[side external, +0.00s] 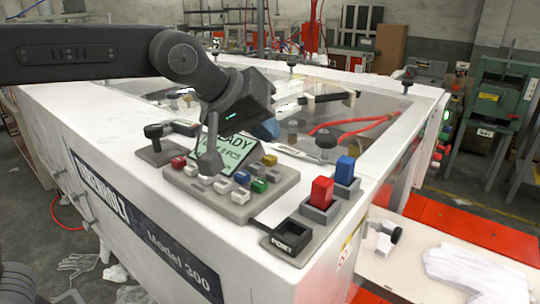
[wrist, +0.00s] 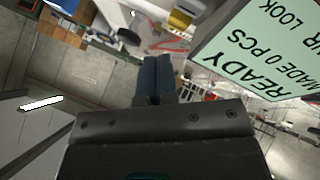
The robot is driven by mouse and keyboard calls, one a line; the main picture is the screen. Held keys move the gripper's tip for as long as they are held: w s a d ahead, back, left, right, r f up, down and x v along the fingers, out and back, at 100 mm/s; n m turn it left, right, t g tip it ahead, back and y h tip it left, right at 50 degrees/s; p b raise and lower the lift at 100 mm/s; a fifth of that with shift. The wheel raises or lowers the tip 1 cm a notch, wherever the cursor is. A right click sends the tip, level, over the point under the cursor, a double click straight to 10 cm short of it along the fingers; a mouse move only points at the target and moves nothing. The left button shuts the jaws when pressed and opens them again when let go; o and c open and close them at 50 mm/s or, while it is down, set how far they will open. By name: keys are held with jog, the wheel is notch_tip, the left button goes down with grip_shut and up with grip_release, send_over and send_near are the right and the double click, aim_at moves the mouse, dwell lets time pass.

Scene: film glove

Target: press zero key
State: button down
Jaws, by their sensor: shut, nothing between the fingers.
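The grey key panel (side external: 262,203) lies on the white machine top in the side external view. It carries red, white, blue, green and yellow keys; their labels are too small to read, so I cannot tell which is zero. My gripper (side external: 266,130) is above and behind the panel, apart from the keys, its bluish fingers partly hidden by its dark body. In the wrist view my gripper (wrist: 154,62) is shut and empty. The green display (side external: 231,147) stands behind the keys, partly hidden by my arm. In the wrist view the display (wrist: 262,48) reads READY, MADE 0 PCS.
A large red button (side external: 321,192) and a blue one (side external: 345,169) stand right of the panel. A black RESET box (side external: 292,238) sits in front. A black lever (side external: 154,134) rises at left, and a black knob (side external: 326,142) behind.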

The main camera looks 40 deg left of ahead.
aim_at(267, 156)
jog(key=shift+r, duration=2.05)
jog(key=s+a+f+g, duration=0.1)
jog(key=s+a+f, duration=0.1)
jog(key=s, duration=0.3)
jog(key=s+a+f+g, duration=0.1)
jog(key=s+a+f, duration=0.2)
jog(key=s, duration=0.3)
jog(key=s+a+f+n+g+y, duration=0.1)
jog(key=s+a+f, duration=0.2)
jog(key=s, duration=0.3)
jog(key=shift+f+g, duration=0.1)
jog(key=shift+g, duration=0.2)
jog(key=s+a+f+m+y, duration=0.1)
jog(key=s+a+f+m, duration=0.1)
jog(key=a+f+m, duration=0.4)
notch_tip(267, 156, down, 2)
jog(key=shift+s+a+f+y, duration=0.15)
jog(key=shift+s+y, duration=0.1)
jog(key=shift+y, duration=0.15)
jog(key=c, duration=1.9)
grip_release()
